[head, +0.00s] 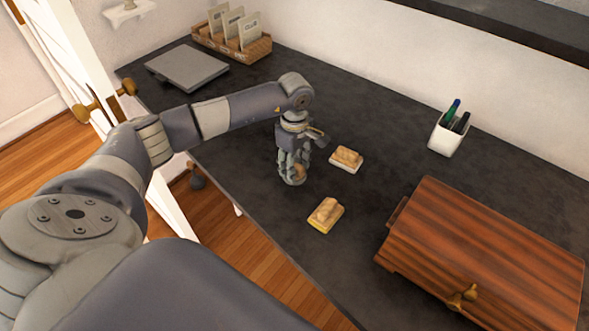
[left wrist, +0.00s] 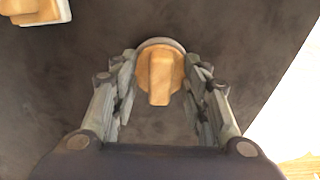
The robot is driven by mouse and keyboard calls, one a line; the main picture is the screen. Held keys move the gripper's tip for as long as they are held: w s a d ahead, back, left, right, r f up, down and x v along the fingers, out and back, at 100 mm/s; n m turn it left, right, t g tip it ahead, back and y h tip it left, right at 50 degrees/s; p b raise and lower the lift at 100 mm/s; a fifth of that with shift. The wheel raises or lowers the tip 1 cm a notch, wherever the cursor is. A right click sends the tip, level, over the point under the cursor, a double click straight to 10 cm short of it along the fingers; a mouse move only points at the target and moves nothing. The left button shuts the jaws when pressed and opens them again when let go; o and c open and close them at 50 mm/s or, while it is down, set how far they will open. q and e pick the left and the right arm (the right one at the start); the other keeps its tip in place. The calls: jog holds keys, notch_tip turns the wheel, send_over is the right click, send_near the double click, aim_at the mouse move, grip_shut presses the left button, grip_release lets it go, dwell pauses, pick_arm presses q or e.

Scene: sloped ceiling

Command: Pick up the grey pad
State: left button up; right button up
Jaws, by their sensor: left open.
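The grey pad is a round piece with a wooden block handle and a thin grey rim; it shows in the left wrist view (left wrist: 160,75) between the fingers. In the head view only a bit of its wood (head: 299,171) shows, mostly hidden by the fingers. My left gripper (head: 292,179) points down over it on the dark desk. In the left wrist view my left gripper (left wrist: 162,82) is open, one finger on each side of the pad; whether they touch it I cannot tell. My right gripper is not in view.
A white-based block (head: 346,159) and a yellow-based block (head: 325,215) lie close by on the desk (head: 270,235). A wooden box (head: 480,260) stands at right, a pen cup (head: 448,134) behind. A closed laptop (head: 187,68) and card rack (head: 232,40) are at back left.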

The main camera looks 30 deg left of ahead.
pick_arm(q)
jog(key=shift+c, duration=0.8)
grip_shut()
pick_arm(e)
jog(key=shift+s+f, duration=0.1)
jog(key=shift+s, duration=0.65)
pick_arm(q)
jog(key=shift+r, duration=0.15)
jog(key=shift+r, duration=0.2)
jog(key=r+b, duration=0.1)
jog(key=r, duration=0.1)
jog(key=shift+s+d+r+b, duration=0.15)
jog(key=shift+s+r+b, duration=0.2)
jog(key=shift+s, duration=0.05)
jog(key=s+d+b, duration=0.1)
jog(key=s+d, duration=0.1)
jog(key=s, duration=0.2)
jog(key=s+d+r+b, duration=0.1)
jog(key=s+d, duration=0.1)
jog(key=s, duration=0.3)
jog(key=s+d+b, duration=0.1)
jog(key=s+d, duration=0.1)
jog(key=s, duration=0.2)
jog(key=shift+s+d+r, duration=0.3)
jog(key=shift+s+r, duration=0.05)
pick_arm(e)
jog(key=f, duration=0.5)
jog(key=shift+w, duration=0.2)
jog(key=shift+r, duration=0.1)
